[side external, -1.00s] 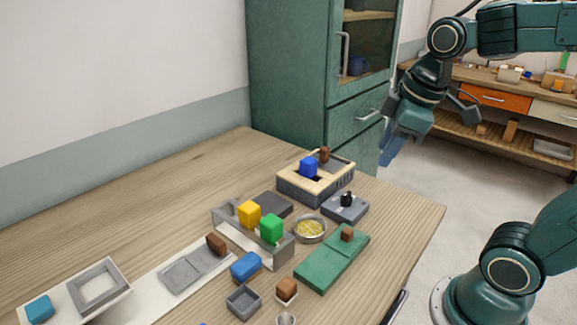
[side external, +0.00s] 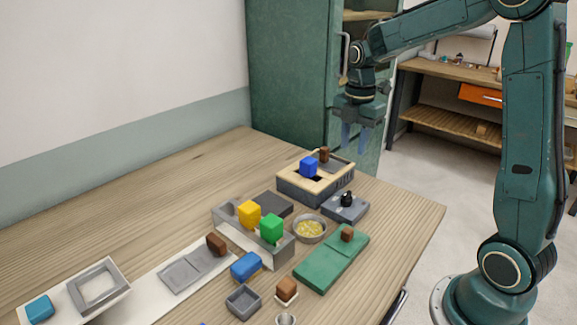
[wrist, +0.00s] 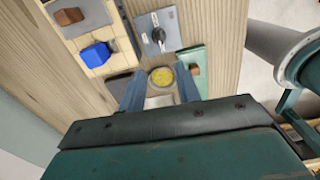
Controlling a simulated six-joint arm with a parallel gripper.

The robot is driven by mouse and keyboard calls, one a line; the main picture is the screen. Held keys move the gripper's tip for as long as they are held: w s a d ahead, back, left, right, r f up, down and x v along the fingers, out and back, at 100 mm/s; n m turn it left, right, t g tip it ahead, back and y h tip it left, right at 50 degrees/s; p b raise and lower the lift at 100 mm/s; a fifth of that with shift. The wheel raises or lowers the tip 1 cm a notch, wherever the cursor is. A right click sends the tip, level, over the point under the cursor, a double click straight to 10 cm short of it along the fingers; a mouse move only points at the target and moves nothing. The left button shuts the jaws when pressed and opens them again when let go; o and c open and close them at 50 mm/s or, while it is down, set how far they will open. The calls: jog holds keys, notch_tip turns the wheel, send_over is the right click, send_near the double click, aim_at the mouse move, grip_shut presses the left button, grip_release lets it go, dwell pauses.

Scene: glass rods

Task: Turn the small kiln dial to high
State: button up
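The kiln dial is a small black knob (side external: 347,198) on a grey control plate (side external: 343,210), right beside the wood-topped kiln box (side external: 294,186). In the wrist view the dark knob (wrist: 158,35) sits on its grey plate between light marks. I cannot read the marks. My gripper (side external: 354,140) is in the air above and behind the kiln, pointing down, well clear of the dial. Its two fingers (wrist: 161,92) are apart with nothing held between them.
A round dish of yellow bits (side external: 310,228) and a green board (side external: 330,262) lie near the dial plate. A rack holds yellow (side external: 249,213) and green (side external: 271,228) blocks.

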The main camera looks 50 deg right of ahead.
aim_at(347, 193)
jog(key=shift+w+d+f, duration=0.15)
jog(key=shift+d+f, duration=0.1)
jog(key=shift+f, duration=0.15)
notch_tip(347, 193, down, 14)
jog(key=shift+r, duration=0.25)
dwell(0.5)
grip_shut()
